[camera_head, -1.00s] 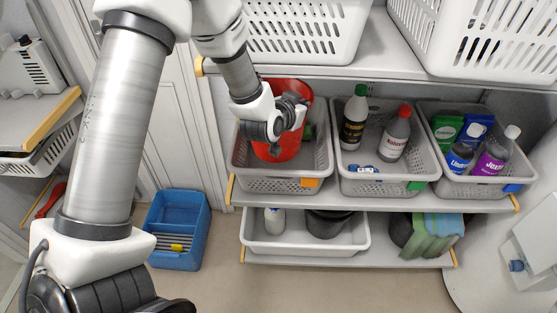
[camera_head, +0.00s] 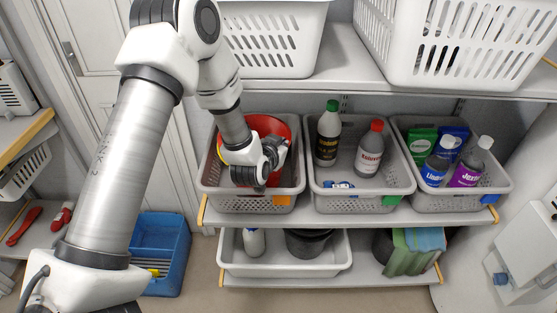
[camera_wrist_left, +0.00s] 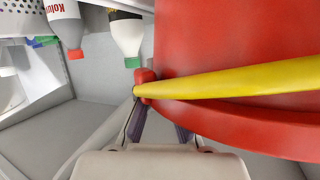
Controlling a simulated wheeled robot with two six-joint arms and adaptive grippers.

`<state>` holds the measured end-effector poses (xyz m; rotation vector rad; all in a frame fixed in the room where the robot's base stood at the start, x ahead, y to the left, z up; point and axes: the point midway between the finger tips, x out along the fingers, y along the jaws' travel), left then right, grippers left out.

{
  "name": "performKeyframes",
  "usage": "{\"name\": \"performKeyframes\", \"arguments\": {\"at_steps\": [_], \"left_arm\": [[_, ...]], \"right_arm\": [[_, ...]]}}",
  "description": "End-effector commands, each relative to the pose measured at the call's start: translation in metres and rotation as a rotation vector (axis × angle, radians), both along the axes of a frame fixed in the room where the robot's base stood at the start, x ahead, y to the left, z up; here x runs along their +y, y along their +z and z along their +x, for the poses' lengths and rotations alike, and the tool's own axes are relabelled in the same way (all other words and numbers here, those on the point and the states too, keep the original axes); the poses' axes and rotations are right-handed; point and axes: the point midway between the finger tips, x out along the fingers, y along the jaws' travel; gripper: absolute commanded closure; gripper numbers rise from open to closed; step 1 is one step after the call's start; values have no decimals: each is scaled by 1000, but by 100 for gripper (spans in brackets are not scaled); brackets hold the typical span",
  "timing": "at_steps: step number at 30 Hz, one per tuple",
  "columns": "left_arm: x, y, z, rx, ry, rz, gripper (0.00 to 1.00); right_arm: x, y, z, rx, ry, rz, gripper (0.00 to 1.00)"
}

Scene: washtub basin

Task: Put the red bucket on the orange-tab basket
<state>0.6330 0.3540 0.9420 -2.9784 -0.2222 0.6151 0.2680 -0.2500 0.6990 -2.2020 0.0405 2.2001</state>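The red bucket (camera_head: 283,128) is inside the grey orange-tab basket (camera_head: 235,202) at the left of the middle shelf. Its upper part shows above the basket rim; its bottom is hidden by the basket wall and my arm. The orange tab (camera_head: 281,200) is on the basket's front. My left gripper (camera_head: 272,160) is at the bucket's near side. In the left wrist view the red wall (camera_wrist_left: 235,40) and yellow handle (camera_wrist_left: 230,82) fill the right. The fingers (camera_wrist_left: 160,125) meet the bucket's rim by the handle joint and look closed on it; the tips are partly hidden. My right gripper is out of view.
A green-tab basket (camera_head: 345,205) with two bottles and a blue-tab basket (camera_head: 450,202) with several containers stand to the right. White baskets (camera_head: 272,40) sit on the shelf above. A white tray (camera_head: 285,268) is below. A blue crate (camera_head: 165,245) is on the floor.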

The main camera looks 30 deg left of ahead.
Motion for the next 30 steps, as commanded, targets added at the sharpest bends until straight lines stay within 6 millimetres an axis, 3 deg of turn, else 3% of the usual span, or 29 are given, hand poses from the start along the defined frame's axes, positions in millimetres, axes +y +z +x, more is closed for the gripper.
{"name": "performKeyframes", "arguments": {"at_steps": [7, 17, 18, 20, 21, 30], "left_arm": [[-1, -41, 0, 1, -3, 2, 100], [-1, -46, 0, -3, -2, 1, 100], [-1, -47, 0, -2, -2, 1, 94], [-1, -46, 0, -2, -2, 1, 73], [-1, -46, 0, -1, -1, 1, 69], [-1, -43, 0, -1, -1, 1, 69]], "right_arm": [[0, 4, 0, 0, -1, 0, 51], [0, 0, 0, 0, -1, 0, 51], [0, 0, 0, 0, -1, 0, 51], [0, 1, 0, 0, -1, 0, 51], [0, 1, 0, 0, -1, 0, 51], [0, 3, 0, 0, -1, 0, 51]]}}
